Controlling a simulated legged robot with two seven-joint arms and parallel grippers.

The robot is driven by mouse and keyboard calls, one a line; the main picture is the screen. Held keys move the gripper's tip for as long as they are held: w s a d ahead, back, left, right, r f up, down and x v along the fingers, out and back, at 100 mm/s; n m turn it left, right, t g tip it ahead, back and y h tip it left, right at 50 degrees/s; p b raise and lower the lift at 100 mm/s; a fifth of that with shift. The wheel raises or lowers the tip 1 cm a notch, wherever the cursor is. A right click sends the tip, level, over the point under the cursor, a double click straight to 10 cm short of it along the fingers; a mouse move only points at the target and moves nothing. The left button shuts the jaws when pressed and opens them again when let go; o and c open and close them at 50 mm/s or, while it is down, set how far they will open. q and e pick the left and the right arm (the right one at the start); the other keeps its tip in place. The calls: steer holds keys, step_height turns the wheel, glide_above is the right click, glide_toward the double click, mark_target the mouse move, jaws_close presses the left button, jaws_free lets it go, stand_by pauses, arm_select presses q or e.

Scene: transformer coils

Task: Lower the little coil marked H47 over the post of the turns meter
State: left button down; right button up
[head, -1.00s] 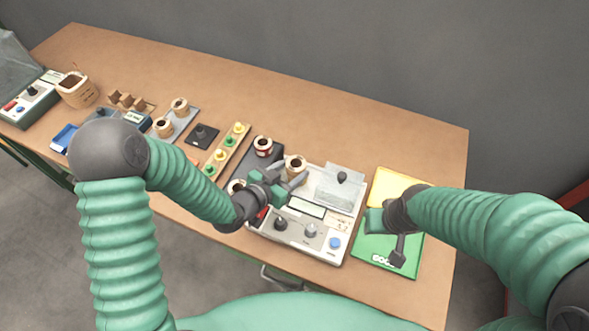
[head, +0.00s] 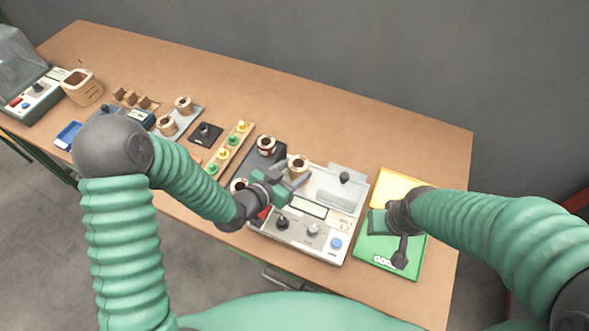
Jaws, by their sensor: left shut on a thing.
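My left gripper (head: 287,177) is shut on a small tan coil (head: 298,164) with a dark hollow centre. The coil's mark cannot be read from here. I see no post under or beside the coil; the gripper and coil may hide it. Whether the coil's bottom touches anything is hidden. My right gripper (head: 400,238) is over the green mat (head: 376,253) at the right; its finger opening is unclear.
A clear cover with a dark knob (head: 344,177) is at the meter's back right. The table's back right is clear.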

arm_select(q)
steer(key=shift+d+f+b, duration=0.2)
steer(key=shift+f+b, duration=0.15)
steer(key=shift+f, duration=0.05)
steer(key=shift+a+f+b, duration=0.15)
steer(key=shift+f+b, duration=0.4)
steer(key=shift+f, duration=0.05)
arm_select(e)
steer(key=shift+x, duration=0.9)
arm_select(q)
steer(key=shift+f+b, duration=0.35)
steer(key=shift+f, duration=0.1)
arm_select(e)
steer(key=shift+s+f, duration=0.2)
steer(key=shift+f, duration=0.2)
arm_select(q)
steer(key=c, duration=0.7)
jaws_free()
arm_select(e)
steer(key=shift+d, duration=0.1)
arm_select(q)
steer(key=shift+o, duration=1)
steer(key=shift+r, duration=0.15)
arm_select(e)
steer(key=shift+s+d, duration=0.1)
arm_select(q)
steer(key=shift+c, duration=0.4)
steer(key=shift+o, duration=1.1)
arm_select(e)
steer(key=shift+r, duration=0.1)
